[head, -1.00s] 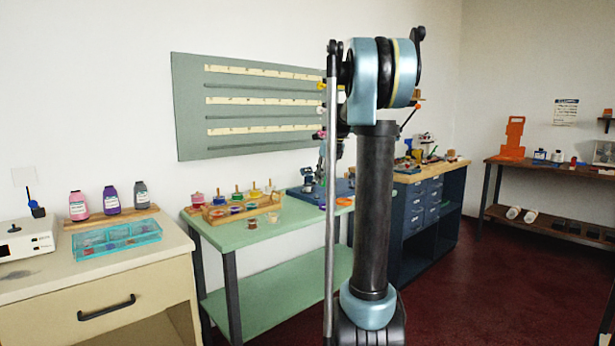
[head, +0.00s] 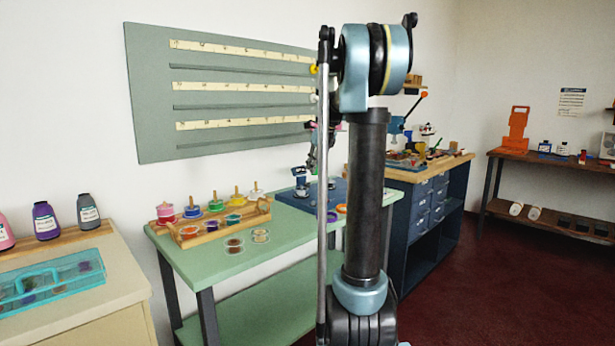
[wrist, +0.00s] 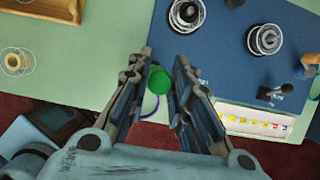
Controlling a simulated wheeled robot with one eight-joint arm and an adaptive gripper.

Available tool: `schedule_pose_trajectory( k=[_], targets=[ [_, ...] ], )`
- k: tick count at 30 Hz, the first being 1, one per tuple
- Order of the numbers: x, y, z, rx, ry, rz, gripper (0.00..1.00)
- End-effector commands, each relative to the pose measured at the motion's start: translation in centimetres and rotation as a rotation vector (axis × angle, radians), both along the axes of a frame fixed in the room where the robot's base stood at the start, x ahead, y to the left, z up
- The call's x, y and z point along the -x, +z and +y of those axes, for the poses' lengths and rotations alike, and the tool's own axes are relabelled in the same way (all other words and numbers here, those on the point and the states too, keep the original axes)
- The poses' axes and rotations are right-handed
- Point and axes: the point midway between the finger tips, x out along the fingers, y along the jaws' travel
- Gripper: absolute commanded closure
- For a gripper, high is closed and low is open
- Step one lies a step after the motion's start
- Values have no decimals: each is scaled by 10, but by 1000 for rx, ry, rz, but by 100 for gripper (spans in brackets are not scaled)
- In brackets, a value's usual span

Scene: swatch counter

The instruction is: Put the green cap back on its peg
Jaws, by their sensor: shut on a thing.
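In the wrist view, the green cap (wrist: 158,81) sits between the fingers of my gripper (wrist: 164,56), which is shut on it. Below it lie the blue mat (wrist: 225,90) and the pale green table (wrist: 110,55). In the head view, my arm hides most of my gripper, and I cannot make out the green cap. Small yellow (head: 313,69), white (head: 313,98) and pink (head: 311,124) round pieces show at the right edge of the grey-green wall board (head: 150,110), beside my arm. I cannot make out a bare peg.
A wooden rack (head: 222,232) with coloured spools stands on the green table (head: 205,262), with small round dishes in front. Metal pieces stand on the mat in the wrist view, near a white colour strip (wrist: 255,122). A dark-blue drawer bench (head: 422,205) stands behind my arm.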

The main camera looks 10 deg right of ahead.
Motion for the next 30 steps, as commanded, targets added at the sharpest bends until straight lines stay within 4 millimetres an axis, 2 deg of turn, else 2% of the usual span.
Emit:
schedule_pose_trajectory(
  k=[12,21,30],
  targets=[
    [0,-2,15,0,15,0,94],
    [-2,-45,18,2,-53,-2,94],
    [-2,-65,18,2,-59,-1,94]
  ],
)
